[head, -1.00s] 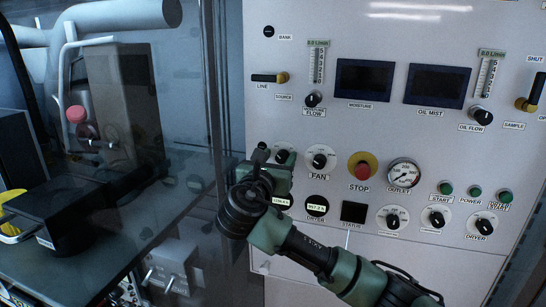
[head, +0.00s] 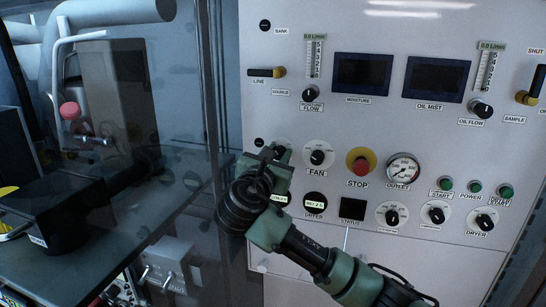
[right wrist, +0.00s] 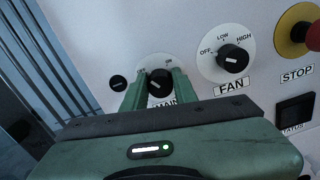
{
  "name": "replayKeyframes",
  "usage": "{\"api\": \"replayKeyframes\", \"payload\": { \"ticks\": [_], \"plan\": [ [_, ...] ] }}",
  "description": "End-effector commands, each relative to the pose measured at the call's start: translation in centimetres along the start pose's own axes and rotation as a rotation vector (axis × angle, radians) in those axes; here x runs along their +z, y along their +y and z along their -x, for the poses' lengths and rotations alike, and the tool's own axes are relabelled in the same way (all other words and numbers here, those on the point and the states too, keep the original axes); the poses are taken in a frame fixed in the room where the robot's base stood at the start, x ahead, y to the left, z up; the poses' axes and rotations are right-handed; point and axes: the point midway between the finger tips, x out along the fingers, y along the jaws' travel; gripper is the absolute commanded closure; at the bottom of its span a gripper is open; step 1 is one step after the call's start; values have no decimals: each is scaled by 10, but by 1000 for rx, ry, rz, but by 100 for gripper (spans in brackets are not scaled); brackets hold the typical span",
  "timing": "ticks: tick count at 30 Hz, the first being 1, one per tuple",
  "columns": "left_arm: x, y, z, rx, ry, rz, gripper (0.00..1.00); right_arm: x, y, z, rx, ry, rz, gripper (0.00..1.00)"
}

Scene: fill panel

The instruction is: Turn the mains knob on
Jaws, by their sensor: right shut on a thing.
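The mains knob (right wrist: 160,82) is a black dial on a white round plate, with an OFF mark at its left and an ON mark at its right. Its MAIN label is partly covered by my fingers. My right gripper (right wrist: 158,92) is shut on this knob, one green finger on each side. In the head view the right gripper (head: 275,154) is at the panel's left side and hides most of the knob. I cannot tell exactly which mark the knob points to. My left gripper is not in view.
The fan knob (right wrist: 236,58) is close on the right of the mains knob, and a small black button (right wrist: 118,83) is on its left. A red stop button (head: 359,165) and the outlet gauge (head: 403,169) are further right. A glass enclosure (head: 170,130) stands left of the panel.

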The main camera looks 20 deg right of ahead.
Motion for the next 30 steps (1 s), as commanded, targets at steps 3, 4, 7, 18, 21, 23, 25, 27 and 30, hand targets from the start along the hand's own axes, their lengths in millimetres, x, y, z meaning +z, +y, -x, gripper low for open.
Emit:
{"api": "replayKeyframes", "payload": {
  "ticks": [3,4,7,18,21,23,25,27,30],
  "plan": [
    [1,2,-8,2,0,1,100,-6,2,3,5,8,-105,100],
    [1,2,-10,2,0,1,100,-6,1,3,5,8,-133,100],
    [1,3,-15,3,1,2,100,-6,1,3,4,8,-229,100],
    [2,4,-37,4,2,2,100,-8,0,3,3,9,-582,100],
    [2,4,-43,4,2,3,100,-8,0,3,3,11,-677,100],
    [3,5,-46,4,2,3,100,-8,0,2,2,10,-733,100],
    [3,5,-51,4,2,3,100,-8,0,3,3,11,-800,100],
    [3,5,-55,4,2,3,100,-9,0,2,1,11,-867,100],
    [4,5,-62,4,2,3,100,-9,-1,2,0,11,-960,100]
  ]
}}
